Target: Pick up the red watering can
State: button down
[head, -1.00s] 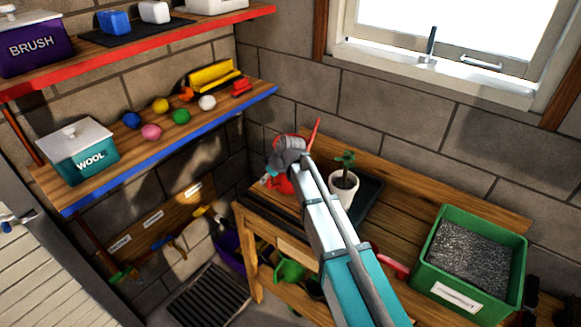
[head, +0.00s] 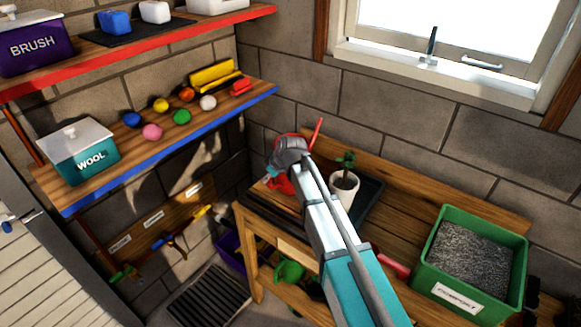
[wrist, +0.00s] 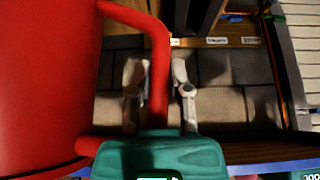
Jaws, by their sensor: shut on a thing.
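The red watering can (head: 283,185) is at the left end of the wooden bench, largely hidden behind my gripper and arm. Its spout (head: 316,134) points up and to the right. In the wrist view the can's body (wrist: 45,80) fills the left side, and its handle (wrist: 159,85) runs between my fingers. My gripper (wrist: 158,90) is shut on that handle; it also shows in the head view (head: 280,168). Whether the can's base touches the bench cannot be told.
A potted plant (head: 343,188) stands on a dark tray (head: 371,196) just right of the can. A green compost box (head: 468,268) is at the bench's right end. A blue-edged shelf (head: 225,115) with balls and a wool box (head: 80,152) is on the left.

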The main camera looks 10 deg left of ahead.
jog(key=shift+r, duration=0.2)
notch_tip(320, 180, up, 3)
jog(key=p, duration=0.3)
jog(key=shift+r+p, duration=0.1)
jog(key=shift+p, duration=0.25)
jog(key=s+d+r+p, duration=0.7)
jog(key=s+r+p, duration=0.2)
jog(key=s, duration=0.3)
jog(key=shift+r, duration=0.25)
jog(key=shift+s+a, duration=0.15)
dwell(0.5)
